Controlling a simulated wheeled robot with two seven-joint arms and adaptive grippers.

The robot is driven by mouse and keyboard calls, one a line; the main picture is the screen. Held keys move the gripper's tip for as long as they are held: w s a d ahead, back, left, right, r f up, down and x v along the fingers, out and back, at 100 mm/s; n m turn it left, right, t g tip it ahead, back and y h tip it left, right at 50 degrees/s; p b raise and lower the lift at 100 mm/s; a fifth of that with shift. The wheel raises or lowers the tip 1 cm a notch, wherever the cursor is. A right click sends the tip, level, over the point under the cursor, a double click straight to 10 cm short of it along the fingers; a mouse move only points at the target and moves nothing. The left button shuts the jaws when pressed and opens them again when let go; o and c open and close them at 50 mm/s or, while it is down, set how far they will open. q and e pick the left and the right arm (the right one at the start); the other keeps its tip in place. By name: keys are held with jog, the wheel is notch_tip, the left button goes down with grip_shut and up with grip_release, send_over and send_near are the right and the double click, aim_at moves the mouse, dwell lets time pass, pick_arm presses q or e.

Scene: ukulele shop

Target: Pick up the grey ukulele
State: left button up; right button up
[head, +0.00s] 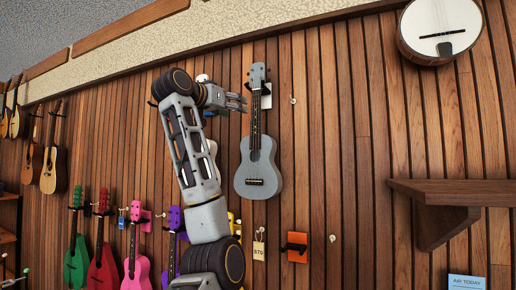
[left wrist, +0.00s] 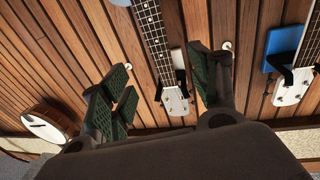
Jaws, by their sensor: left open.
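The grey ukulele (head: 258,168) hangs upright on the wood-slat wall in the head view, headstock up, with a white tag behind its headstock. My left gripper (head: 240,103) is open and empty, its fingertips just left of the headstock and upper neck. In the left wrist view, which is turned upside down, the ukulele's neck and pale headstock (left wrist: 174,100) appear between the spread green-padded fingers of the gripper (left wrist: 163,82). No finger visibly touches it, and the depth gap is hard to tell. My right gripper is out of view.
A banjo (head: 440,28) hangs at upper right, above a wooden shelf (head: 450,192). An orange tag (head: 297,246) is below right of the ukulele. A white-headed ukulele (left wrist: 292,85) with a blue tag is close by. Coloured ukuleles, including a pink one (head: 135,270), hang at lower left.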

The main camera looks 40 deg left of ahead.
pick_arm(q)
jog(key=shift+w+f, duration=0.1)
jog(key=shift+f, duration=0.3)
jog(key=shift+d, duration=0.1)
jog(key=p, duration=0.3)
send_near(255, 117)
jog(key=shift+m, duration=0.3)
jog(key=w, duration=0.4)
jog(key=shift+w+a+r, duration=0.25)
jog(key=shift+r, duration=0.05)
jog(key=shift+w+a+f, duration=0.1)
jog(key=shift+w, duration=0.35)
jog(key=shift+w, duration=0.15)
jog(key=shift+w+a+p, duration=0.1)
jog(key=shift+w+p, duration=0.5)
jog(key=shift+w, duration=0.2)
jog(key=shift+w+a+p, duration=0.15)
jog(key=shift+w+p, duration=0.4)
jog(key=shift+w, duration=0.45)
jog(key=shift+w+a, duration=0.15)
jog(key=shift+w, duration=0.5)
